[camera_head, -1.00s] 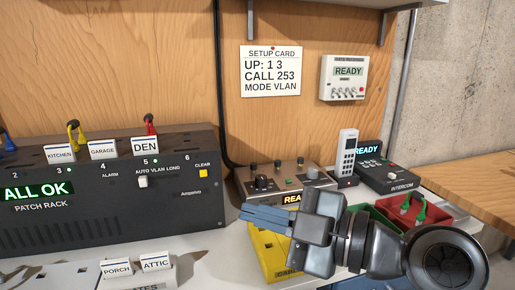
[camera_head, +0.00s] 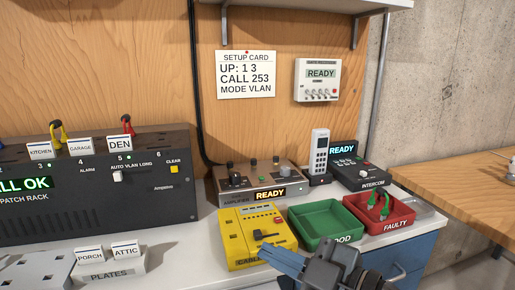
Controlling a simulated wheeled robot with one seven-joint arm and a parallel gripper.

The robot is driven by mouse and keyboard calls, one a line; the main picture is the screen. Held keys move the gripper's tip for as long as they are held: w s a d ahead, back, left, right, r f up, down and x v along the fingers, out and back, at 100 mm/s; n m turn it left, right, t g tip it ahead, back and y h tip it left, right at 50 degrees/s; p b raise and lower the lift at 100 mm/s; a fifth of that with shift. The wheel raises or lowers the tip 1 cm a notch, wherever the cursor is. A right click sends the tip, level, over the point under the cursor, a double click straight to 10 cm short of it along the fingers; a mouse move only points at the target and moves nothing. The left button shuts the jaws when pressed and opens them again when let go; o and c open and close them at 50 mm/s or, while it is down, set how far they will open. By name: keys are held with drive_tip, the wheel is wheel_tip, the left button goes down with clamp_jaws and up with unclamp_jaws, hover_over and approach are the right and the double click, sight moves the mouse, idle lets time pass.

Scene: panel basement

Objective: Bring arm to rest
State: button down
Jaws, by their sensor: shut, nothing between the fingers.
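My gripper (camera_head: 287,262) is at the bottom of the picture, in front of the bench's front edge. Its bluish fingers are shut with nothing between them and point up and left. They overlap the lower front of the yellow cable tester (camera_head: 236,231) in the picture; I cannot tell the gap between them. My wrist (camera_head: 335,268) covers part of the green tray's label. The rest of my arm runs out of the bottom of the frame.
A patch rack (camera_head: 95,200) stands left, with a plates holder (camera_head: 110,268) before it. An amplifier (camera_head: 262,185), a handset (camera_head: 319,155) and an intercom (camera_head: 362,174) stand behind. A green tray (camera_head: 327,209) looks empty; a red tray (camera_head: 405,214) holds green-ended plugs. A wooden table (camera_head: 450,190) is right.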

drive_tip(key=s+d+f+m+t+h, duration=0.4)
drive_tip(key=s+d+f+m+h, duration=0.5)
drive_tip(key=s+d+f+m, duration=0.45)
drive_tip(key=s+d+m+h, duration=0.2)
drive_tip(key=s, duration=0.8)
drive_tip(key=s+d+r+m+h, duration=0.1)
drive_tip(key=s+d+h, duration=0.1)
drive_tip(key=s, duration=0.9)
drive_tip(key=shift+s+d+r+m, duration=0.15)
drive_tip(key=shift+d+m, duration=0.2)
drive_tip(key=shift+d, duration=0.2)
